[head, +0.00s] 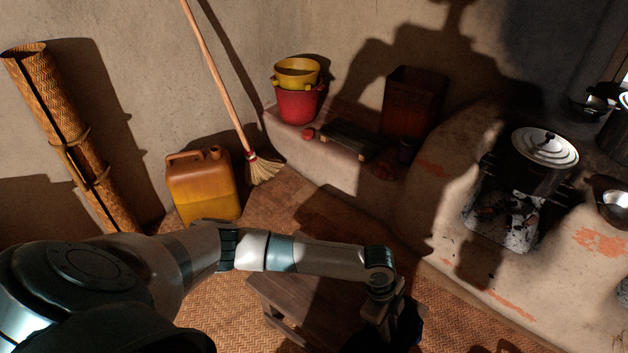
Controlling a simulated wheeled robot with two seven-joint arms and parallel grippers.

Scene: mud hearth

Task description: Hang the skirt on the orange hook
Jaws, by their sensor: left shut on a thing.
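My left arm reaches in from the left, and my left gripper (384,322) points down near the bottom edge, right of centre. It is shut on a dark blue, cloth-like thing, which I take to be the skirt (409,326). The skirt hangs low beside the fingers, partly hidden by the gripper and cut off by the bottom edge. The fingertips are in shadow and hard to make out. No orange hook shows in this view. My right gripper is not in view.
A low wooden stool (282,301) stands under my left forearm. A yellow jerrycan (203,188), a broom (228,103) and a rolled mat (72,145) stand by the left wall. A mud ledge holds buckets (297,104). A lidded pot (540,160) sits on the hearth at right.

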